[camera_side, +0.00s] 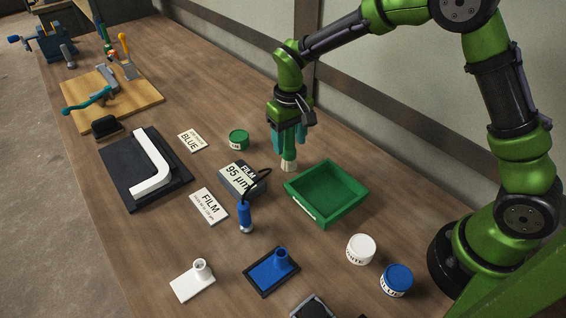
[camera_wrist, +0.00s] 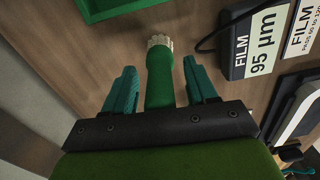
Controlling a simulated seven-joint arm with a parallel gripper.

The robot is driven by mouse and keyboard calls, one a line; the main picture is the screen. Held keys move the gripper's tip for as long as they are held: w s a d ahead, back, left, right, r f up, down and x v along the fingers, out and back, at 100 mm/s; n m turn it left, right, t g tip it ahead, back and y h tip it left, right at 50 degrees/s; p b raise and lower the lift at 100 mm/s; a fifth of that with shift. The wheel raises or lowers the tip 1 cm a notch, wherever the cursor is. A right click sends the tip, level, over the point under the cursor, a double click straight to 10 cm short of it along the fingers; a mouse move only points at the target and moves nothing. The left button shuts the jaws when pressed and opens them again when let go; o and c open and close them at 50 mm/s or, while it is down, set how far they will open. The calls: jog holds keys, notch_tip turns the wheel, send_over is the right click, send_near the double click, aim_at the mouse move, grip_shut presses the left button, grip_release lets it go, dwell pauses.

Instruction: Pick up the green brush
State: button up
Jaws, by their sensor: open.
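The green brush (camera_side: 288,152) has a green handle and a short pale bristle end that points down toward the table. It stands roughly upright; I cannot tell whether its bristles touch the table. My gripper (camera_side: 290,145) is directly above it with teal fingers pointing down, one on each side of the handle. In the wrist view the brush (camera_wrist: 160,78) lies between the open fingers of my gripper (camera_wrist: 161,72), with a visible gap on both sides. The handle's upper end is hidden by the gripper body.
A green tray (camera_side: 311,212) stands close to the brush. A film gauge box (camera_side: 236,184) with a cable and blue probe (camera_side: 245,216), and a green-lidded jar (camera_side: 239,138), are nearby. White (camera_side: 361,249) and blue (camera_side: 396,280) jars stand nearer my base.

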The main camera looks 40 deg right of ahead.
jog(key=shift+c, duration=0.2)
grip_shut()
notch_tip(320, 180, up, 10)
dwell(0.6)
